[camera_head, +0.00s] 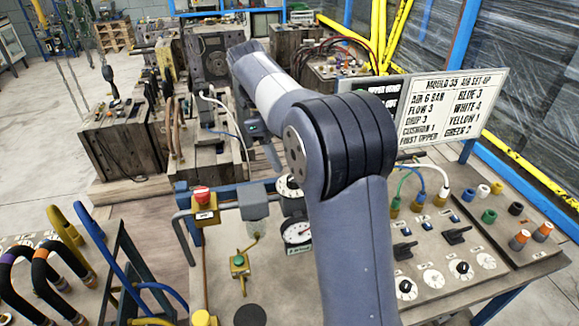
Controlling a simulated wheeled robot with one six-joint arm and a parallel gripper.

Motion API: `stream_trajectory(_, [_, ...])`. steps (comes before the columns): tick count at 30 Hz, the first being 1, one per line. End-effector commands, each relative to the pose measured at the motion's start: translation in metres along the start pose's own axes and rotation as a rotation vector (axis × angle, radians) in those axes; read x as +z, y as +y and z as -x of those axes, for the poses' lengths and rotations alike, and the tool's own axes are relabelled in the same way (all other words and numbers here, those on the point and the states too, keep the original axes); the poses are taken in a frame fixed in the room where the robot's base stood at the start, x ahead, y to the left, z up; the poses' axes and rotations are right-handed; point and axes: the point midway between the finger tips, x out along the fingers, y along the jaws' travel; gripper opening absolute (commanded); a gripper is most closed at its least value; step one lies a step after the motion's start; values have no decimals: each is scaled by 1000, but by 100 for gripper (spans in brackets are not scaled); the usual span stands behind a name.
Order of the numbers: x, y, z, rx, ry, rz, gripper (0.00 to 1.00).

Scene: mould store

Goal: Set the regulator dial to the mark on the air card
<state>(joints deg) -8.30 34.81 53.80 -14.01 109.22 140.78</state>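The air card (452,108) is a white board behind the panel, headed "MOULD 35 AIR SET UP". A round white dial with a dark knob (289,184), apparently the regulator dial, sits at the panel's back edge, partly covered by my arm. Its setting is too small to read. A white-faced gauge (297,232) stands just in front of it. My gripper (271,158) seems to be the dark end behind my forearm, above and left of the dial. Its fingers are not clear.
A red button (202,195), a grey box (253,204) and a bent pipe stand left of the gauge. Small knobs (405,288), black levers (456,235) and coloured hose fittings (443,194) fill the panel's right. Mould blocks (125,140) stand behind.

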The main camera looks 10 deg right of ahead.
Motion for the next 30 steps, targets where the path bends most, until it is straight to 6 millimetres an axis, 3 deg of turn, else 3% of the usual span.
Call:
stream_trajectory(6, [-2,0,38,0,0,1,54])
stream_trajectory(10, [-1,0,48,0,1,1,54])
stream_trajectory(30, [1,0,48,0,0,0,54])
